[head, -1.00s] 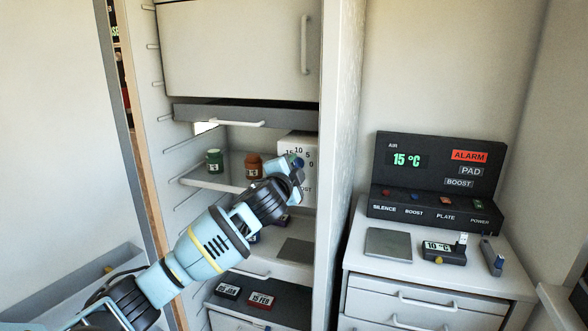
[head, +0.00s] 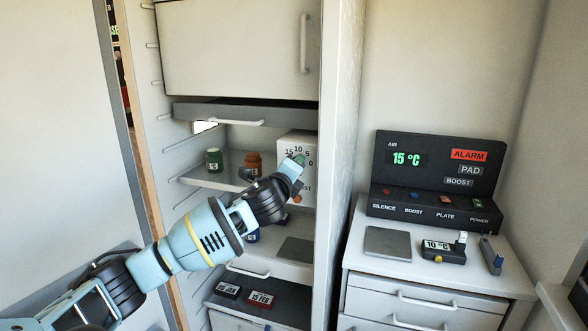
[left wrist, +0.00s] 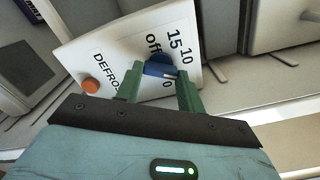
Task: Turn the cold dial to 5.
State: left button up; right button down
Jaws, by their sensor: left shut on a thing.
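The cold dial (left wrist: 160,66) is a blue knob on a white panel (left wrist: 120,52) marked 15, 10, 0, off and DEFROST. In the head view the panel (head: 296,143) stands at the back of the open cabinet, and my gripper hides the dial there. My left gripper (left wrist: 158,78) is shut on the dial, with a green finger on each side of it. In the head view it (head: 297,162) reaches the panel from the lower left. I cannot tell which number the dial points to. My right gripper is not in view.
An orange button (left wrist: 91,86) sits beside DEFROST. A green jar (head: 214,160) and a brown jar (head: 253,164) stand on the shelf left of my gripper. A dark console (head: 436,175) reads AIR 15 °C, with ALARM lit red. A drawer front (head: 240,45) hangs above.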

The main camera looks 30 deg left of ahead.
pick_arm(q)
jog(key=shift+m, duration=1.2)
jog(key=shift+f+m, duration=0.1)
jog(key=shift+m, duration=0.2)
jog(key=o, duration=1)
jog(key=v, duration=0.8)
jog(key=shift+a, duration=0.1)
